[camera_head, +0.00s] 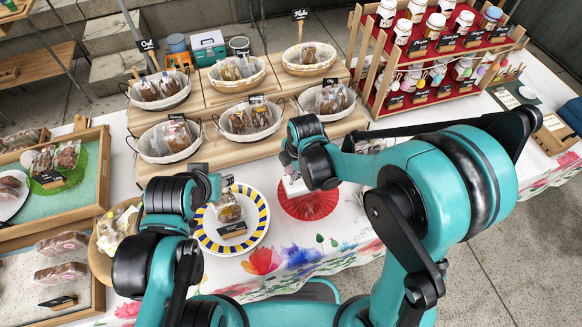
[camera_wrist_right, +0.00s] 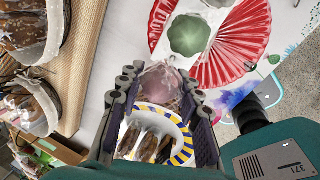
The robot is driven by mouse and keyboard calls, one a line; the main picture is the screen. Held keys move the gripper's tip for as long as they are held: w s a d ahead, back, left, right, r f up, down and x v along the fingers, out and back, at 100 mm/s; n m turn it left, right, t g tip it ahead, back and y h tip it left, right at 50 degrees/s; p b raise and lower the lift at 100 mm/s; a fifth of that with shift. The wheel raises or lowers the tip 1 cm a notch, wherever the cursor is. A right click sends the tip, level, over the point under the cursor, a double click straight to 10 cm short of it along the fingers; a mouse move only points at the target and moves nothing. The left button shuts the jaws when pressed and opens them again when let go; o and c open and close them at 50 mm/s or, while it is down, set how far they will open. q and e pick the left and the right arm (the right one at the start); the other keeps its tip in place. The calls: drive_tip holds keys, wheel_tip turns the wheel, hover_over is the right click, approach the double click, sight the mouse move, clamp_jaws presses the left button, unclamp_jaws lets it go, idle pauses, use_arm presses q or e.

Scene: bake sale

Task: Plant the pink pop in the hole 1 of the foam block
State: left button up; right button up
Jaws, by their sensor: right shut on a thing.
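My right gripper (camera_wrist_right: 158,100) is shut on the pink pop (camera_wrist_right: 162,80), whose rounded, wrapped head shows between the fingers in the wrist view. In the head view this gripper (camera_head: 290,153) is near the white foam block (camera_head: 296,186), mostly hidden by its own arm. The foam block stands on a red pleated mat (camera_head: 318,206). A green pop (camera_wrist_right: 189,35) shows over the block in the wrist view. The numbered holes cannot be made out. My left gripper (camera_head: 214,186) is beside the bagged treat on the striped plate; its fingers are too unclear to judge.
The blue-and-yellow rimmed plate (camera_head: 255,240) stands left of the mat. Several lined baskets (camera_head: 255,128) of bagged treats stand behind on wooden boards. A rack of jars (camera_head: 445,84) stands at the back right. The flowered cloth (camera_head: 345,232) is clear right of the mat.

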drive_tip(key=shift+b+x, duration=0.85)
drive_tip(key=shift+x, duration=0.15)
drive_tip(key=o, duration=0.8)
drive_tip(key=shift+s+d, duration=0.1)
drive_tip(key=shift+s, duration=0.1)
drive_tip(key=v, duration=1.2)
